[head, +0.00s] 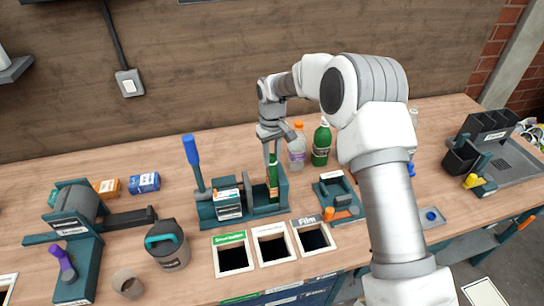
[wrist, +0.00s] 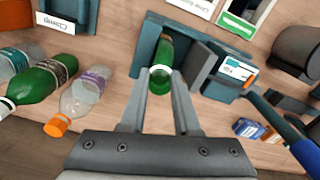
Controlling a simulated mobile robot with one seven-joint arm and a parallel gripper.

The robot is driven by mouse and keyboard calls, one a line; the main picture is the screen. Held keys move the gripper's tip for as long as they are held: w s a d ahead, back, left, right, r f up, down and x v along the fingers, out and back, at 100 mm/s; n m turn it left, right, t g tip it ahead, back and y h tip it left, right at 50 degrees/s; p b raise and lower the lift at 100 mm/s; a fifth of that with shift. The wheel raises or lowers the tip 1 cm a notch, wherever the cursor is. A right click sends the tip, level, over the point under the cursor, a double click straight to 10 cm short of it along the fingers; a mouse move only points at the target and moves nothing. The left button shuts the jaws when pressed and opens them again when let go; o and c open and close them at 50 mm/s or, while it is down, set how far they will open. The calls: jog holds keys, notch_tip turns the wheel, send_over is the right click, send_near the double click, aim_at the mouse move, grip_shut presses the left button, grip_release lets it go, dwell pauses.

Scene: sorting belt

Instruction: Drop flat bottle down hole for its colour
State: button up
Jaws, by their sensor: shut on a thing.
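A green bottle (head: 273,177) with a white cap stands upright in the bay of a teal press (head: 283,195). It looks narrow, and its lower part is hidden by the press. In the wrist view the bottle (wrist: 164,55) is between the fingertips of my gripper (wrist: 162,77), cap end towards me. My gripper (head: 271,150) is shut on its top from above. Three framed holes are in the table front: one with a green label (head: 229,238), one with a white label (head: 268,230), and one marked Film (head: 307,222).
An unsquashed green bottle (head: 321,145) and a clear bottle with an orange cap (head: 297,152) stand behind right of the press. The press's tall blue lever (head: 191,152) rises at its left.

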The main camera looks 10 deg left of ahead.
jog(key=shift+r, duration=0.15)
grip_shut()
jog(key=shift+r+p, duration=2.4)
jog(key=shift+r, duration=1.95)
notch_tip(320, 180, up, 6)
jog(key=shift+p, duration=1)
